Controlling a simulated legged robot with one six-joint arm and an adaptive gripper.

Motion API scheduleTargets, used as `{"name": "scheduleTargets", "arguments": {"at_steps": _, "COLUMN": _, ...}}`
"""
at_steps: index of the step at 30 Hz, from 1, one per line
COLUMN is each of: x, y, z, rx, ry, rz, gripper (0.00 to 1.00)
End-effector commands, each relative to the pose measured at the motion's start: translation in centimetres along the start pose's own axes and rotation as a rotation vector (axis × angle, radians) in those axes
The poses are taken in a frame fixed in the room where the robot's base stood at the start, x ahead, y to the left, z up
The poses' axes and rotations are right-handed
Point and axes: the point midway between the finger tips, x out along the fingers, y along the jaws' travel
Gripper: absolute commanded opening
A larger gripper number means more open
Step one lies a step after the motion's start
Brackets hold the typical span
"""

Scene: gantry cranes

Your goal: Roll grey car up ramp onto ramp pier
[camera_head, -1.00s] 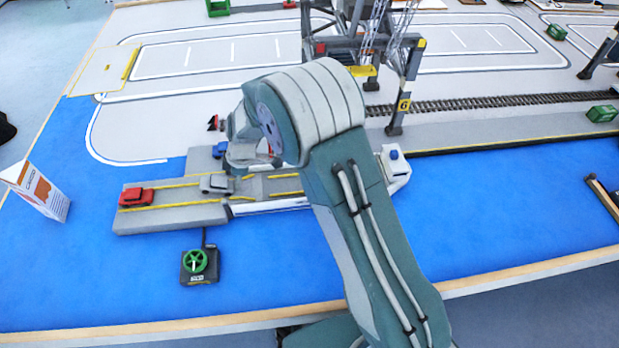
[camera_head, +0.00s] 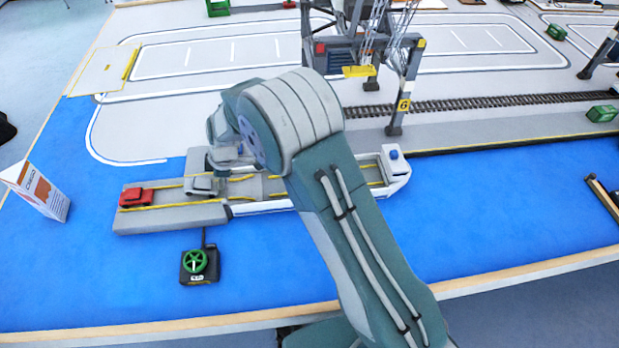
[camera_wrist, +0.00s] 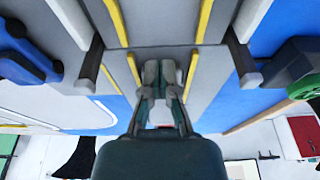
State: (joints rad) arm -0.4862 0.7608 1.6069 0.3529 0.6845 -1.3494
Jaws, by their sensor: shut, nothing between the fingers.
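The grey car (camera_head: 203,186) stands between yellow lines near the right end of the grey ramp pier (camera_head: 170,217). My gripper is shut and empty, low over the lane in the wrist view (camera_wrist: 163,75). In the head view my arm mostly hides it, just right of and behind the grey car. Whether it touches the car I cannot tell. In the wrist view my gripper hides most or all of the grey car. The ramp (camera_head: 250,188) joins the pier on the right, between it and the white ship, partly behind my arm.
A red car (camera_head: 136,197) stands at the pier's left end, with clear lane between the cars. A black box with a green handwheel (camera_head: 195,262) lies in front. The ship (camera_head: 396,170) extends right. A carton (camera_head: 40,190) stands left. A crane (camera_head: 404,90) stands behind.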

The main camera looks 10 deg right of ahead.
Motion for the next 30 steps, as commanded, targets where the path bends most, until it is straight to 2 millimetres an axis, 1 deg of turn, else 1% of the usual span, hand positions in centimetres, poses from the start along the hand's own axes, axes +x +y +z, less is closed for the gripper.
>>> {"name": "scheduleTargets", "arguments": {"at_steps": 19, "x": 0.9, "y": -0.2, "z": -2.6, "rx": 0.0, "ry": -0.003, "rz": -0.006, "gripper": 0.0}}
{"name": "scheduleTargets", "arguments": {"at_steps": 30, "x": 0.3, "y": -0.1, "z": -1.8, "rx": 0.001, "ry": -0.002, "rz": -0.004, "gripper": 0.0}}
